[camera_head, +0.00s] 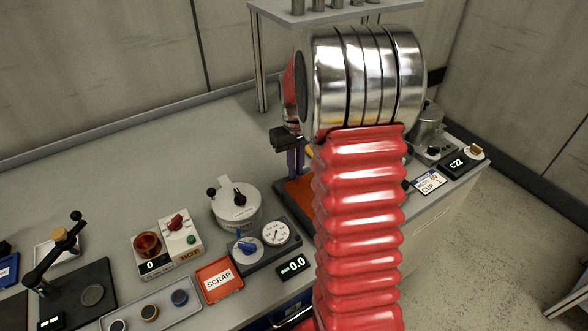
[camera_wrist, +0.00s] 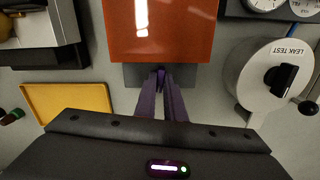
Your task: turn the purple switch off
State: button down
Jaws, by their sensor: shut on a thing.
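In the wrist view the fingers (camera_wrist: 159,76) come together on a small dark piece at the edge of a grey plate (camera_wrist: 190,75) below the orange panel (camera_wrist: 160,30). The fingers hide most of that piece, so I cannot tell its colour or whether it is the purple switch. No other purple switch can be made out. My red arm with its silver joint hides part of the bench in the head view.
A white round LEAK TEST unit (camera_head: 236,202) with a black knob stands left of the gripper. A gauge panel (camera_head: 275,233), a red SCRAP tray (camera_head: 219,281) and a red-knobbed box (camera_head: 180,232) are nearer. A yellow tray (camera_wrist: 66,103) lies beside the fingers. The bench's back left is clear.

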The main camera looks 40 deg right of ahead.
jog(key=n, duration=0.5)
jog(key=shift+w+n, duration=0.15)
jog(key=shift+n, duration=0.15)
jog(key=n, duration=0.4)
jog(key=shift+n, duration=0.4)
jog(key=shift+r, duration=0.1)
jog(key=c, duration=1.8)
grip_release()
jog(key=shift+c, duration=0.2)
notch_tip(320, 180, up, 14)
jog(key=shift+f, duration=0.2)
